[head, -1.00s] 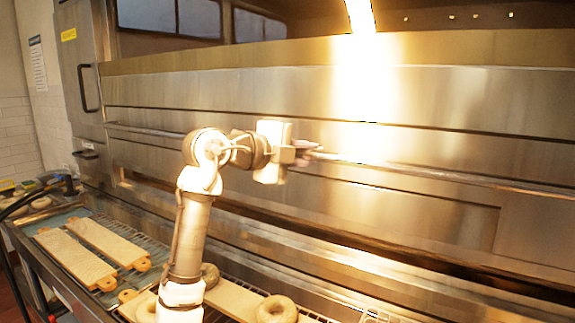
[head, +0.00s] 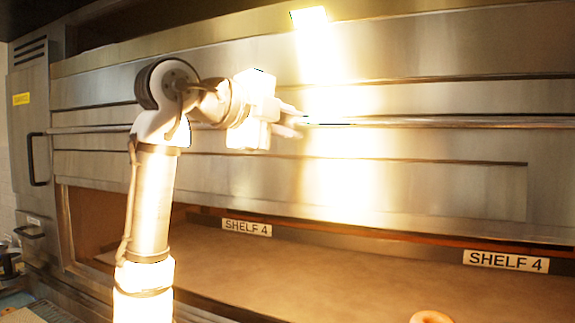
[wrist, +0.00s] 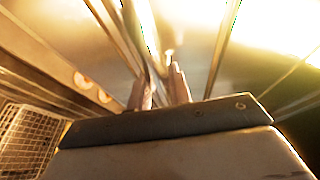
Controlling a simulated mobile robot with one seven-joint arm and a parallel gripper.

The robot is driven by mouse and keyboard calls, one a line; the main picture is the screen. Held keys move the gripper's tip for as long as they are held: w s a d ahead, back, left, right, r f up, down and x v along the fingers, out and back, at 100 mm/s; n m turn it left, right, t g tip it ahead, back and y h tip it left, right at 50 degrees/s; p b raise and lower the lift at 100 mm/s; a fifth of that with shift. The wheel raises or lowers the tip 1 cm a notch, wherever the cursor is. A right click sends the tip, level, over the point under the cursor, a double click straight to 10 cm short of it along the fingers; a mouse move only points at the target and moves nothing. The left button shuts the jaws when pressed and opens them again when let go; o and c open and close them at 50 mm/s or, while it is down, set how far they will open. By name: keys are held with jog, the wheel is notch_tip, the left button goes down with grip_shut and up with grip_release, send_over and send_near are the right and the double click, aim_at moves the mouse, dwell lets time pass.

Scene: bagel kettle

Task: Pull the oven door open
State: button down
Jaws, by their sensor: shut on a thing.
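The steel oven door (head: 400,182) is a long panel with a horizontal handle bar (head: 450,122) along its upper part. Below the door a wide opening shows the oven's shelf floor (head: 330,270). My gripper (head: 297,121) is at the bar, with its fingers shut on it. In the wrist view the two fingertips (wrist: 163,88) sit either side of the bar (wrist: 133,38). Glare hides the exact contact.
Two "SHELF 4" labels, one (head: 247,228) left and one (head: 506,261) right, show in the opening. A bagel (head: 431,317) is at the bottom edge. A wire rack (wrist: 28,140) shows in the wrist view. A cabinet with a vertical handle (head: 37,160) stands left.

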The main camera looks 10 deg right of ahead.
aim_at(311, 95)
jog(key=shift+r, duration=3.15)
jog(key=c, duration=1.3)
grip_release()
jog(key=shift+a, duration=0.1)
jog(key=b+v, duration=0.2)
jog(key=v, duration=1.1)
jog(key=shift+s+a+b, duration=0.2)
jog(key=shift+a+b, duration=0.05)
jog(key=shift+b, duration=0.05)
